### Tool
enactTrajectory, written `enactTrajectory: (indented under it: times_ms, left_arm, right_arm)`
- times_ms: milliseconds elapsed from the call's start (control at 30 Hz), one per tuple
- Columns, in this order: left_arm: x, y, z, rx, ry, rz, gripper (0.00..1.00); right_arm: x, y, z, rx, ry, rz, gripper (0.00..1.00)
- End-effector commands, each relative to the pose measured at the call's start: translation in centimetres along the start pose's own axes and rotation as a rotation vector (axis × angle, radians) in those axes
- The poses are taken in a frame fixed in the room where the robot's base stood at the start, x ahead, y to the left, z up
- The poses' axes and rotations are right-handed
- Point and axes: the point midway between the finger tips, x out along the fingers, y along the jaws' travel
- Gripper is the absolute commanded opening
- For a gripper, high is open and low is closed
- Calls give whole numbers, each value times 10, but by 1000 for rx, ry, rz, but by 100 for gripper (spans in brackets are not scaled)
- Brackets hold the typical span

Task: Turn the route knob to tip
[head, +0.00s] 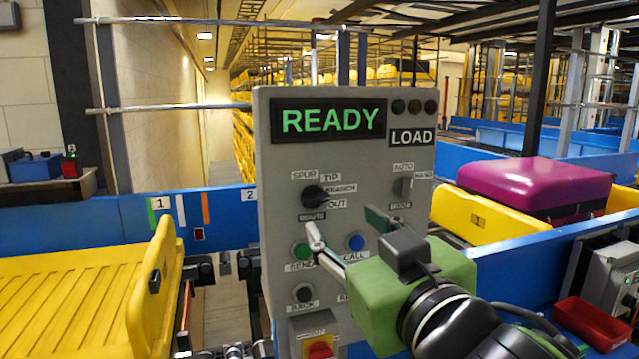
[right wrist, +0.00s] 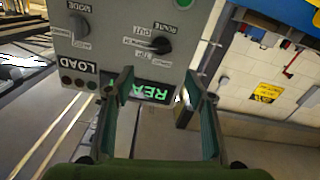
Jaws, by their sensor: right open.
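The route knob (head: 315,195) is a black dial on the grey control panel (head: 283,160), with labels SPUR, TIP, BRANCH and OUT around it. Its pointer faces the right side, near BRANCH and OUT; I cannot tell exactly which. It also shows upside down in the right wrist view (right wrist: 161,45), beyond the fingers. My right gripper (head: 346,230) is open and empty, just below the knob in the head view, its fingers apart and not around the knob. In the right wrist view its fingers (right wrist: 160,105) stand wide apart. My left gripper is not in view.
The mode knob (head: 403,187) sits right of the route knob. Below are a green button (head: 301,251), a blue button (head: 356,242) and a red switch (head: 320,349). A yellow tray (head: 75,300) stands left; a magenta suitcase (head: 530,185) lies on a yellow tray at right.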

Motion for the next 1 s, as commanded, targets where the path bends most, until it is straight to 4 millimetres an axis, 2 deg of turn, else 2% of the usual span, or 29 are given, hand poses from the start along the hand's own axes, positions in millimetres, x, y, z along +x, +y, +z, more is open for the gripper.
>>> enactTrajectory:
  times_ms: [33,100,167,400,600,800,1000]
  left_arm:
    - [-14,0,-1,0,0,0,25]
    - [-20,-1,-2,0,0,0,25]
    - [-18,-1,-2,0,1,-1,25]
    - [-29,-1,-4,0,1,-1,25]
    - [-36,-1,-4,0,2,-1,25]
    - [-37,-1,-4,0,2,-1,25]
    - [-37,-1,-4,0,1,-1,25]
  right_arm:
    - [3,1,-5,-1,-6,-1,50]
    - [8,0,-2,-4,-6,-2,50]
    - [24,0,0,-4,-6,-1,50]
    - [75,0,-1,-4,-3,-1,50]
    - [104,-1,0,-3,-2,-3,50]
    - [115,-1,1,-3,-1,-3,50]
    - [115,-1,1,-3,0,-3,50]
